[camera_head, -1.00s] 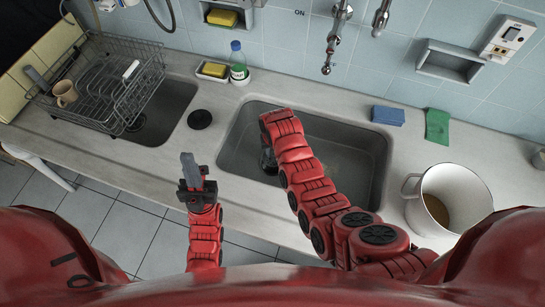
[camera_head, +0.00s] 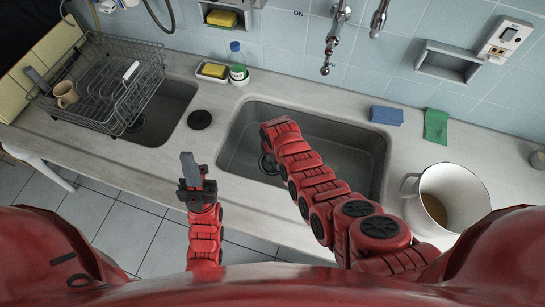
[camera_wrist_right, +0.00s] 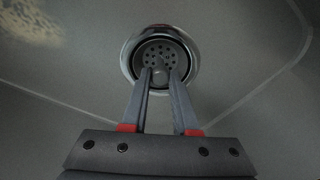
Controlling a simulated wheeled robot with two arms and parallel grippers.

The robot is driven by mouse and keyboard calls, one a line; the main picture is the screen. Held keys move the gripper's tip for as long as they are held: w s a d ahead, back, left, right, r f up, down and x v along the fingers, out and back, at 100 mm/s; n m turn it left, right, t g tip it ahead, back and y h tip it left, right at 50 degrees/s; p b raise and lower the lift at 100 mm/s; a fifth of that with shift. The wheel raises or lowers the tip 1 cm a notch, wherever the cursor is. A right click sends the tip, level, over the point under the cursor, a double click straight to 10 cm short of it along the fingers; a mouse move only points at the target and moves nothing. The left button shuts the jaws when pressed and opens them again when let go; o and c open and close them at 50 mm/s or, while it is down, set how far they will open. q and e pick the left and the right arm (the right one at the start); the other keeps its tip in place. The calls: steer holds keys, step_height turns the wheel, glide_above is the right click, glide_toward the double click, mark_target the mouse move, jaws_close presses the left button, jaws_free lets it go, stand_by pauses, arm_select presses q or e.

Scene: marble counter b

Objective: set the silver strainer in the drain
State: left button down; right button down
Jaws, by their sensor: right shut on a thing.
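The silver strainer (camera_wrist_right: 158,54), a perforated disc with a centre knob, shows in the right wrist view within the round rim of the drain (camera_wrist_right: 126,59). My right gripper (camera_wrist_right: 160,75) reaches over it, shut on the strainer's knob. Whether the strainer is fully seated or slightly above the drain, I cannot tell. In the head view my right arm hides the gripper and strainer; part of the dark drain (camera_head: 267,164) shows at the left of the larger sink (camera_head: 345,150). My left gripper (camera_head: 189,165) is in front of the counter, away from the sink; its finger gap is unclear.
A dish rack (camera_head: 105,85) with a mug (camera_head: 66,94) stands left. A black round disc (camera_head: 199,119) lies between the sinks. A pot (camera_head: 448,195), blue sponge (camera_head: 387,115) and green cloth (camera_head: 436,125) are on the right. A tap (camera_head: 332,45) is behind the sink.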

steer(key=c, duration=0.7)
jaws_free()
steer(key=shift+r, duration=0.15)
steer(key=shift+r, duration=0.9)
steer(key=shift+s+r, duration=0.15)
steer(key=shift+r, duration=0.15)
steer(key=r, duration=0.3)
steer(key=r+b, duration=0.1)
steer(key=r, duration=0.2)
steer(key=s+r+b, duration=0.1)
steer(key=r, duration=0.2)
steer(key=shift+s+d+r, duration=0.1)
steer(key=shift+d+r, duration=0.05)
steer(key=shift+r, duration=0.05)
